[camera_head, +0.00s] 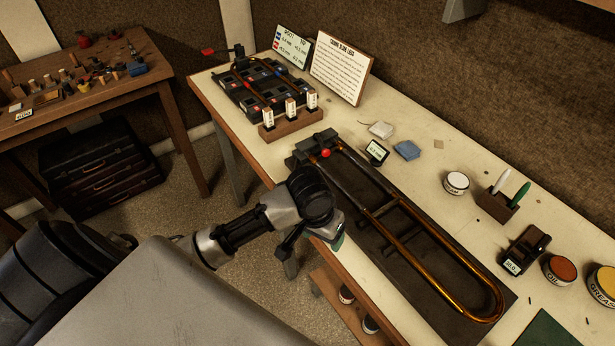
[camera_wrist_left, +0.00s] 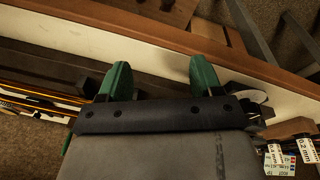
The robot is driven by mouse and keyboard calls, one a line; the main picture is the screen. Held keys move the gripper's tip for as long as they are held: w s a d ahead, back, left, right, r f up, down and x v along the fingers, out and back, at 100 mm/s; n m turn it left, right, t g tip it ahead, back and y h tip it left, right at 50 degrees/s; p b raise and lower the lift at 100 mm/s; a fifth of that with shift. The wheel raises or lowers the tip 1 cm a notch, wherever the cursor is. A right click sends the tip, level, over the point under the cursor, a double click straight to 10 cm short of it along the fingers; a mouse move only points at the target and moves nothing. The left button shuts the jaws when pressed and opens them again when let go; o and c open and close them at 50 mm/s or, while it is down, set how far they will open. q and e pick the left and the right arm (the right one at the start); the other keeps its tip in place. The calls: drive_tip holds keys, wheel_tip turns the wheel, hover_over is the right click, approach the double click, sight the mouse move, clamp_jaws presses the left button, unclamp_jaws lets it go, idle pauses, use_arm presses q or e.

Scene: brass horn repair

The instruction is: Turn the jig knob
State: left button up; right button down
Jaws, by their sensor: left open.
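A red knob (camera_head: 325,153) sits on a dark clamp block at the far end of the trombone slide (camera_head: 440,250). The slide lies on a dark mat (camera_head: 375,270) on the bench. A second black jig (camera_head: 262,88) at the bench's far left has a red-tipped lever (camera_head: 208,52); I cannot tell which is the task's jig knob. My left gripper (camera_head: 328,228) is at the bench's front edge, nearer than the red knob and apart from it; my wrist partly hides it. In the left wrist view its green fingers (camera_wrist_left: 160,78) are apart with nothing between them. My right gripper is not in view.
A wooden block with white-labelled pieces (camera_head: 291,122) stands before the black jig. A small display (camera_head: 377,151), a blue cloth (camera_head: 407,150), a white jar (camera_head: 456,183) and a pen holder (camera_head: 497,205) are beyond the slide. A side table (camera_head: 160,85) is at left.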

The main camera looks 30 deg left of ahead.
use_arm(q)
drive_tip(key=w+a+r+n+g+y, duration=0.1)
drive_tip(key=w+a+r+n+g, duration=0.1)
drive_tip(key=w+a+r+n, duration=0.8)
drive_tip(key=a+f+m, duration=0.1)
drive_tip(key=f, duration=0.2)
drive_tip(key=a+f+m+p, duration=0.1)
drive_tip(key=f, duration=0.3)
drive_tip(key=w+a+f+m, duration=0.1)
drive_tip(key=f, duration=0.2)
drive_tip(key=shift+a+f, duration=0.15)
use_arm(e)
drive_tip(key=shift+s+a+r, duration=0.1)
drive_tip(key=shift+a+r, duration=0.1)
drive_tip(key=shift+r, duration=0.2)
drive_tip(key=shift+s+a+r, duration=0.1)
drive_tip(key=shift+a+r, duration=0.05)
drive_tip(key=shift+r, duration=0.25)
use_arm(q)
drive_tip(key=c, duration=0.4)
drive_tip(key=shift+p, duration=0.3)
drive_tip(key=c, duration=0.5)
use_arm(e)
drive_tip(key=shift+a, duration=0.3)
